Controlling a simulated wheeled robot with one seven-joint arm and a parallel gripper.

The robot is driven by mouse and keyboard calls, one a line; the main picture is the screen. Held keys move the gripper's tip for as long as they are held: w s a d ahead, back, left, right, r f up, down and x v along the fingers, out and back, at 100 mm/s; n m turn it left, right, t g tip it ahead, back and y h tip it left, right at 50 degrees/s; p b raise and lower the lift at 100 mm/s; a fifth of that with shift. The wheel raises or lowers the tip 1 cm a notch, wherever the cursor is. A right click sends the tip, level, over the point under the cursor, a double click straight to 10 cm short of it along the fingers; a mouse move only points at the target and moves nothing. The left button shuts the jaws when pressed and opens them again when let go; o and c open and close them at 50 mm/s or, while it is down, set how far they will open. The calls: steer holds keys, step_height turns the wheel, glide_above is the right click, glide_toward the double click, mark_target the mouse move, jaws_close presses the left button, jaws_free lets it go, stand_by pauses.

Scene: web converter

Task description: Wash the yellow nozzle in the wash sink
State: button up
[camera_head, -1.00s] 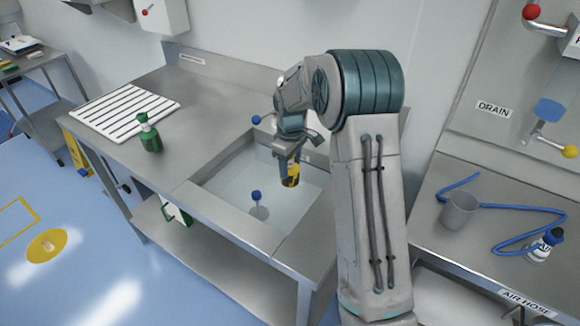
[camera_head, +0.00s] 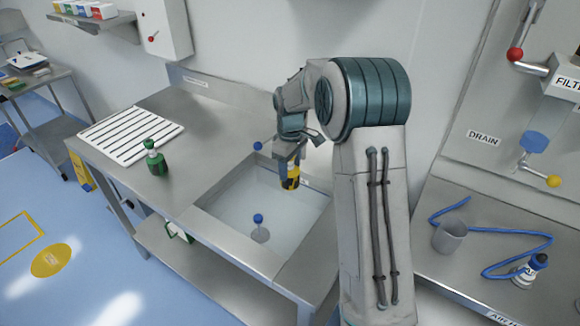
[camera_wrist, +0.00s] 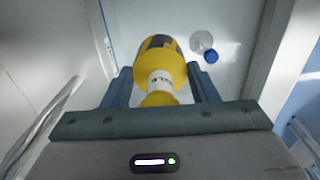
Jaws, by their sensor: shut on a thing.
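My gripper (camera_head: 290,163) points down over the wash sink (camera_head: 222,210), toward its back right side. It is shut on the yellow nozzle (camera_head: 291,184), which has a dark band. In the wrist view the nozzle (camera_wrist: 163,68) sits between the two fingers, its yellow body and pale neck visible; the gripper (camera_wrist: 162,84) covers part of its near end. The sink basin is pale and bluish inside. I cannot tell whether the nozzle touches any water. A clear bottle with a blue cap (camera_head: 258,218) is in the sink; it also shows in the wrist view (camera_wrist: 203,45).
A green bottle (camera_head: 155,160) and a white ribbed rack (camera_head: 125,133) stand on the steel counter left of the sink.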

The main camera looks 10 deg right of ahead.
stand_by(0.4)
step_height(320, 180, down, 17)
steer(key=b, duration=1.1)
steer(key=shift+f, duration=0.1)
steer(key=shift+s+d, duration=1.2)
steer(key=shift+d, duration=0.05)
steer(key=shift+w+a+p, duration=0.4)
steer(key=shift+w+a, duration=2.05)
steer(key=shift+a, duration=0.05)
steer(key=shift+s+d+b, duration=0.5)
steer(key=shift+s+d, duration=1.95)
steer(key=shift+d, duration=0.05)
steer(key=shift+w+a, duration=1.25)
steer(key=shift+a, duration=0.05)
